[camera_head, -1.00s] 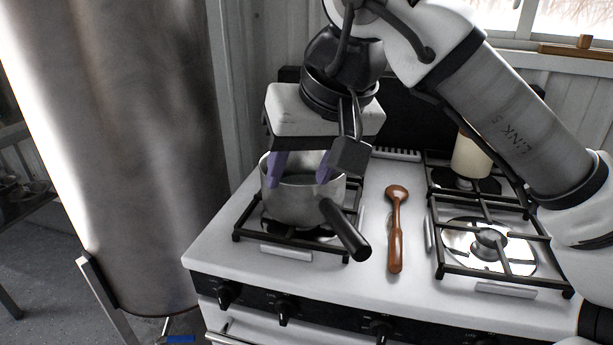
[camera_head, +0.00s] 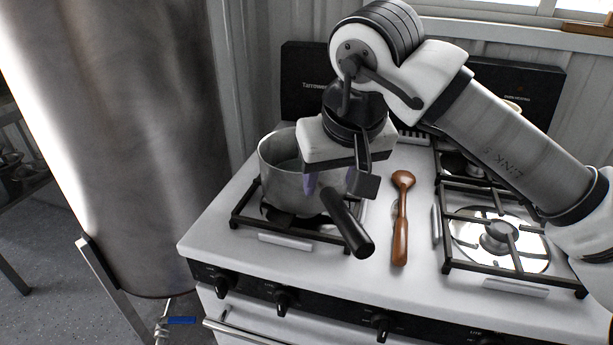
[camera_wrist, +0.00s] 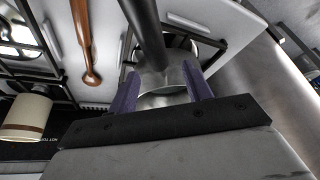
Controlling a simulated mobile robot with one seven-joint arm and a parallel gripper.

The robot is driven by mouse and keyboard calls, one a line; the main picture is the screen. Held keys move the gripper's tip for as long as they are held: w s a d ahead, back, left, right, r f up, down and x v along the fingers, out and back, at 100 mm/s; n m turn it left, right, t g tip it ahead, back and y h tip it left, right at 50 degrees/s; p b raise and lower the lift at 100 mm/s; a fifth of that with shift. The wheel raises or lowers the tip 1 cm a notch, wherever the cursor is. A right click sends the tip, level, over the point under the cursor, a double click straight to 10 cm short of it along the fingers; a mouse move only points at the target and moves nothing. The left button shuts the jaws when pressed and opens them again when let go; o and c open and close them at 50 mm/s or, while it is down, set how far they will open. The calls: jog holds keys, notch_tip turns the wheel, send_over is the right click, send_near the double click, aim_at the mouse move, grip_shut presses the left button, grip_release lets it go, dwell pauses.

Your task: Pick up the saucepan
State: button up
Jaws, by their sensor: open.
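The grey metal saucepan (camera_head: 283,181) sits on the front-left burner of the white stove. Its black handle (camera_head: 347,224) points toward the front right. In the wrist view the handle (camera_wrist: 145,33) runs up from the pan (camera_wrist: 172,76) at the top centre. My gripper (camera_head: 331,182) is at the right side of the pan, close to where the handle joins it. Its purple fingers are apart and empty. In the wrist view the fingers (camera_wrist: 163,92) stand on either side of the pan's near wall, below the handle's base. Whether they touch it cannot be told.
A brown wooden spoon (camera_head: 401,220) lies on the stove top (camera_head: 384,262) right of the handle. An empty front-right burner (camera_head: 499,238) is beyond it. A cream container (camera_wrist: 27,116) shows in the wrist view. A large metal cylinder (camera_head: 130,150) stands left of the stove.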

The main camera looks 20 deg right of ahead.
aim_at(330, 189)
jog(key=x, duration=0.5)
jog(key=shift+s+d+p, duration=0.1)
jog(key=shift+s+p, duration=0.05)
jog(key=shift+p, duration=0.25)
grip_shut()
jog(key=shift+r, duration=0.1)
